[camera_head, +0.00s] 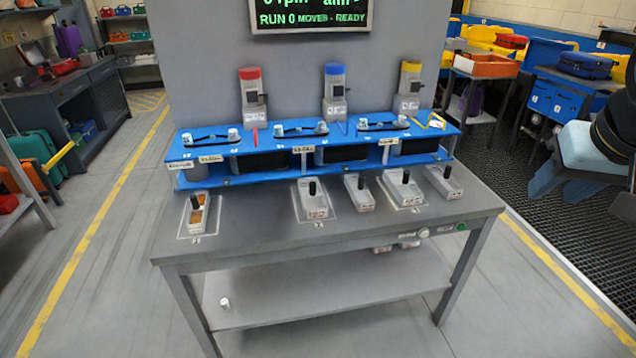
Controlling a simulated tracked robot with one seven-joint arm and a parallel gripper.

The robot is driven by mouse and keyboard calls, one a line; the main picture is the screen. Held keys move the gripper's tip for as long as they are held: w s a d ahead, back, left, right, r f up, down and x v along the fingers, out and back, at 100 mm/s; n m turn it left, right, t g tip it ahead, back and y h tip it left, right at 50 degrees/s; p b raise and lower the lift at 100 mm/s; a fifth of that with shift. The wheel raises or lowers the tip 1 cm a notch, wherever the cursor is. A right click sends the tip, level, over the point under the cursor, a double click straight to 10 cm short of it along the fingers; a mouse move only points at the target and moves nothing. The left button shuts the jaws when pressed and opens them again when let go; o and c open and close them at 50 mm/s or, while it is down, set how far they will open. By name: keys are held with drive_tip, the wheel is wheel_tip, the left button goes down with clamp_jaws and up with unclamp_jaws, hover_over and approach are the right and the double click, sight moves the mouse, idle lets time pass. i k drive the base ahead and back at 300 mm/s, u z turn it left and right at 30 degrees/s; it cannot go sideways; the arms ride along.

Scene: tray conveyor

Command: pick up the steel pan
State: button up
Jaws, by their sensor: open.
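Several small grey pans with upright black knobs stand in a row along the front of the grey table (275,245). The leftmost pan (197,215) holds something orange-brown. The others are a pan left of middle (316,207), a narrow one (359,196), one to its right (402,191) and the rightmost (444,184). I cannot tell which of them is the steel one. My gripper (582,190) is at the right edge, open, well to the right of the table and apart from every pan. Part of it is cut off by the frame.
A blue rack (310,157) with dark slots stands behind the pans. Red-, blue- and yellow-capped dispensers (252,95) stand behind it. A small white cylinder (224,302) is on the lower shelf (310,295). The table's front strip is clear.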

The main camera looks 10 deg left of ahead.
sight(313, 201)
drive_tip(key=u, duration=0.25)
drive_tip(key=i, duration=1.05)
drive_tip(key=u, duration=0.1)
